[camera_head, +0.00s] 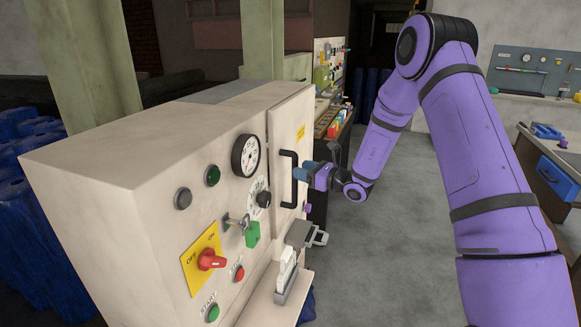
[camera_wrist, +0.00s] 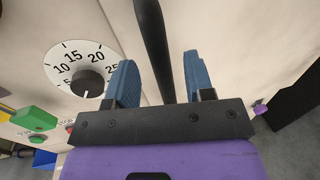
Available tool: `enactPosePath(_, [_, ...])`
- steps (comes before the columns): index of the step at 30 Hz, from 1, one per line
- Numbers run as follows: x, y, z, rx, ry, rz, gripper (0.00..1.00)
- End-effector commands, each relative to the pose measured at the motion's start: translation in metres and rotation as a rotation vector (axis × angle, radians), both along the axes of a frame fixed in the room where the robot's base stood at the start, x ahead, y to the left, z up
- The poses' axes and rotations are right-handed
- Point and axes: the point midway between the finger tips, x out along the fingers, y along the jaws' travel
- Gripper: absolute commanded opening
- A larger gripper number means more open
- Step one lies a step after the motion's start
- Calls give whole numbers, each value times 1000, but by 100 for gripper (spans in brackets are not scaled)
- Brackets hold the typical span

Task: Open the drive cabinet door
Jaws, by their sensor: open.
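The beige drive cabinet (camera_head: 130,160) stands at the left in the head view. Its door (camera_head: 305,122) at the right of the front looks shut. A black vertical bar handle (camera_head: 286,180) is on the door. My gripper (camera_head: 303,172) is at the handle, its blue fingertips close to the bar. In the wrist view my gripper (camera_wrist: 161,75) is open, and the handle bar (camera_wrist: 154,45) runs between the two blue fingers, with a gap visible on each side. The handle's lower end is hidden behind the gripper body in the wrist view.
Left of the handle are a numbered dial (camera_wrist: 80,70), a gauge (camera_head: 245,155), a key (camera_head: 237,222) and a red switch (camera_head: 211,260). A grey latch-like part (camera_head: 305,234) sticks out below the handle. Grey floor (camera_head: 385,215) lies open to the right.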

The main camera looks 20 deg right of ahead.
Motion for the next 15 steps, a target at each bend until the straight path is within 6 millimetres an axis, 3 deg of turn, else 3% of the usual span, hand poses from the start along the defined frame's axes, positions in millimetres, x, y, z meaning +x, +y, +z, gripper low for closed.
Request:
enactPosePath(6, [25, 24, 0, -1, -2, 2, 48])
enactPosePath(15, [38, 35, 0, -1, -1, 0, 48])
